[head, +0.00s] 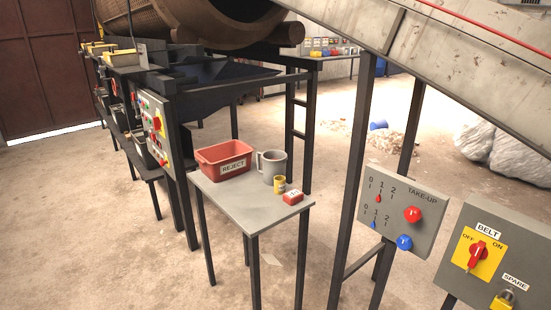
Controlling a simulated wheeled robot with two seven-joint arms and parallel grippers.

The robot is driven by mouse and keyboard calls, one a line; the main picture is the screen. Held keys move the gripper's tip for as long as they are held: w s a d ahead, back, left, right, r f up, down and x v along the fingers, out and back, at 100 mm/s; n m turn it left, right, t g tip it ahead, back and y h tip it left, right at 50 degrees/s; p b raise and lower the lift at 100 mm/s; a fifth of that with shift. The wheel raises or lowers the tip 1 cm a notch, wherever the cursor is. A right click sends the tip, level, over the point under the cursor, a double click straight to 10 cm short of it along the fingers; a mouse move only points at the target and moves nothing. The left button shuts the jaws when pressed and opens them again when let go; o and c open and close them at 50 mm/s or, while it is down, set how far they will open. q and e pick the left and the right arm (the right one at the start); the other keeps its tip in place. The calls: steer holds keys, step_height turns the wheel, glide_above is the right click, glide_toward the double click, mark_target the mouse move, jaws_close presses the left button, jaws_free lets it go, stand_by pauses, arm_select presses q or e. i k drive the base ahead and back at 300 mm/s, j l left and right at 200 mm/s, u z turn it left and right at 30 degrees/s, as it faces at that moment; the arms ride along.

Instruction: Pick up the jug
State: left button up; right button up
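A grey jug (272,164) stands upright on a small grey table (245,205), near its back edge. Its handle is on its left side, towards a red bin. Neither of my grippers shows in the head view, and nothing is holding the jug.
The red bin (224,158) marked REJECT stands left of the jug. Control panels (401,212) on posts stand right of the table. A sloping metal chute (450,70) hangs at upper right. Floor in front is clear.

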mark_target(274, 161)
steer(key=i+j+z, duration=0.15)
steer(key=i+j, duration=0.35)
steer(key=i, duration=0.25)
steer(key=i+j+z, duration=0.15)
steer(key=i+j, duration=0.45)
steer(key=i, duration=0.1)
